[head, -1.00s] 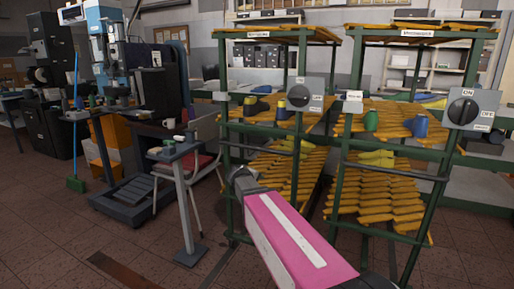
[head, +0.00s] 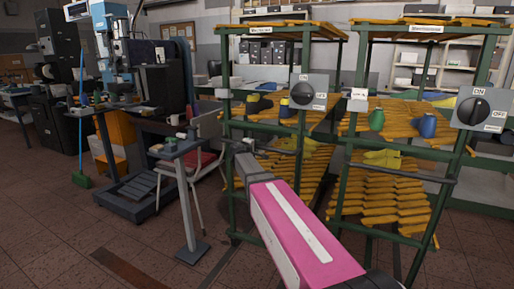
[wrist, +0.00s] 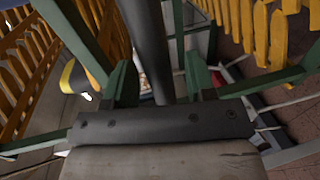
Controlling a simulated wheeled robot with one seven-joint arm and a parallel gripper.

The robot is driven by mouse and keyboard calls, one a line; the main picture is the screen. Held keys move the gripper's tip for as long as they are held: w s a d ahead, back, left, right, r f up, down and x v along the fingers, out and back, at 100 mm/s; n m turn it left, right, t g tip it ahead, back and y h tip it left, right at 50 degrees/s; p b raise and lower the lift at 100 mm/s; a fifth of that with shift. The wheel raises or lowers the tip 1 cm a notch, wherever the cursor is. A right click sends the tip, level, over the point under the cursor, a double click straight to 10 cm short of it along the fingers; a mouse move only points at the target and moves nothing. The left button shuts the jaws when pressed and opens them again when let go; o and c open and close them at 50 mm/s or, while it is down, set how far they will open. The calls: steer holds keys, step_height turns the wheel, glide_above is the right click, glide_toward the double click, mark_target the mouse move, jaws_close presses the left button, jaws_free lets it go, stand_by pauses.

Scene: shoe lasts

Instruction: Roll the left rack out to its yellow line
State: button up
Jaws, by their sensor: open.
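The left rack (head: 226,120) is a green frame with yellow slatted shelves, standing left of a similar right rack (head: 344,190). A few shoe lasts sit on its middle shelf. In the wrist view, my gripper (wrist: 160,88) has its two green fingers apart, one on each side of a dark bar (wrist: 147,40). The bar passes between the fingers; I cannot tell whether they touch it. I see no yellow floor line.
A small stand (head: 190,200) and a chair (head: 206,150) stand left of the left rack. A dark platform (head: 130,195) and a blue machine (head: 105,40) are farther left. The tiled floor at front left is clear. Grey boxes with ON/OFF knobs are by both racks.

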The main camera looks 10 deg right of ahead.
steer(key=shift+x, duration=1.25)
